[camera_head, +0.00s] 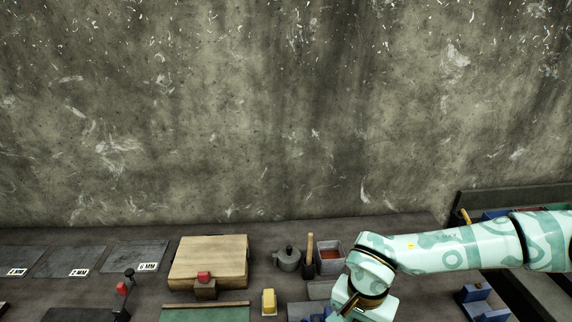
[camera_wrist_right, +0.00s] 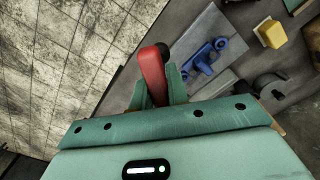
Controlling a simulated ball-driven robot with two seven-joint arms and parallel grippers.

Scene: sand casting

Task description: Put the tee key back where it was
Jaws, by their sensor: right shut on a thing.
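In the right wrist view my right gripper (camera_wrist_right: 160,80) is shut on a red piece with a dark round end (camera_wrist_right: 152,70). It appears to be the tee key. The red piece sticks out past the teal fingers, and its lower part is hidden between them. In the head view my right arm comes in from the right and its wrist is low in the picture. The fingers and the held piece cannot be made out there. My left gripper is not in view.
A blue part (camera_wrist_right: 205,55) lies on a grey plate near the held piece. A yellow block (camera_head: 268,302) stands nearby. A wooden board (camera_head: 208,262), a grey pot (camera_head: 287,258) and a grey bin (camera_head: 329,258) stand along the back. A red-and-black tool (camera_head: 124,286) stands at the left.

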